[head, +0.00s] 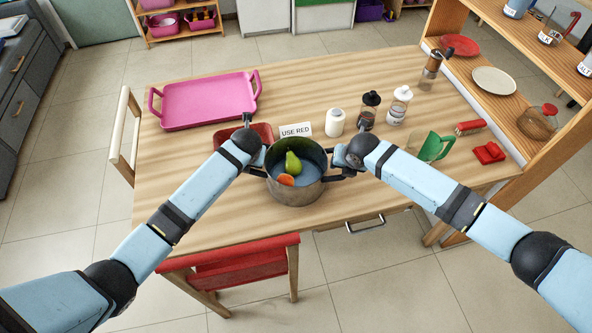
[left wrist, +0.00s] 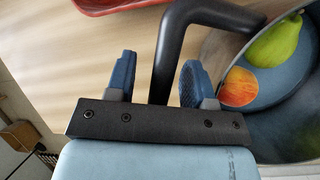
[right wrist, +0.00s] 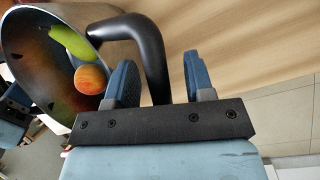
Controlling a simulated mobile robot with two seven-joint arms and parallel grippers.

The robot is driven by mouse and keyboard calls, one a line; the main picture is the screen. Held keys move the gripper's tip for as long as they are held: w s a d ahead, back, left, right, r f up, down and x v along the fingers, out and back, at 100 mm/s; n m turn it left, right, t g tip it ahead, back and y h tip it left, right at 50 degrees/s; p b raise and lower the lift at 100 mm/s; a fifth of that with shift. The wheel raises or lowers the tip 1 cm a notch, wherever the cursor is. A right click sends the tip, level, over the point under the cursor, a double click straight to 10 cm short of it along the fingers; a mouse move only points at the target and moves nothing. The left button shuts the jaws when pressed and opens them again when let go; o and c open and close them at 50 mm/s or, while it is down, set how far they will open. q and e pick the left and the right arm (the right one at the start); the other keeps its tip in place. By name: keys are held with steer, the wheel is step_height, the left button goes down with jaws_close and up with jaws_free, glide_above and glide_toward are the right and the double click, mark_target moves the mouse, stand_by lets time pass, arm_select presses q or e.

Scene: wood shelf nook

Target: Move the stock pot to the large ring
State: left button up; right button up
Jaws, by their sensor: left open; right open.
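The stock pot (head: 297,193) stands at the front of the wooden table, with a green pear (head: 292,163) and an orange-red fruit (head: 286,180) inside. My left gripper (head: 260,160) is open at the pot's left handle; in the left wrist view the black handle (left wrist: 170,55) lies between its spread fingers. My right gripper (head: 342,160) is open at the right handle; in the right wrist view that handle (right wrist: 151,50) passes between its spread fingers. Neither gripper is closed on a handle. I cannot make out a large ring in these views.
A red tray (head: 262,131) and a "USE RED" card (head: 296,130) are just behind the pot. A pink tray (head: 205,100) lies back left. A red chair (head: 235,268) is in front.

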arm_select(q)
steer(key=shift+w+f, duration=0.15)
steer(key=shift+f, duration=0.15)
arm_select(e)
steer(key=shift+w+f, duration=0.1)
steer(key=shift+f, duration=0.2)
arm_select(q)
steer(key=shift+c, duration=0.5)
arm_select(e)
steer(key=shift+c, duration=0.5)
arm_select(q)
jaws_close()
arm_select(e)
jaws_close()
arm_select(q)
steer(key=shift+r, duration=0.1)
arm_select(e)
steer(key=shift+r, duration=0.1)
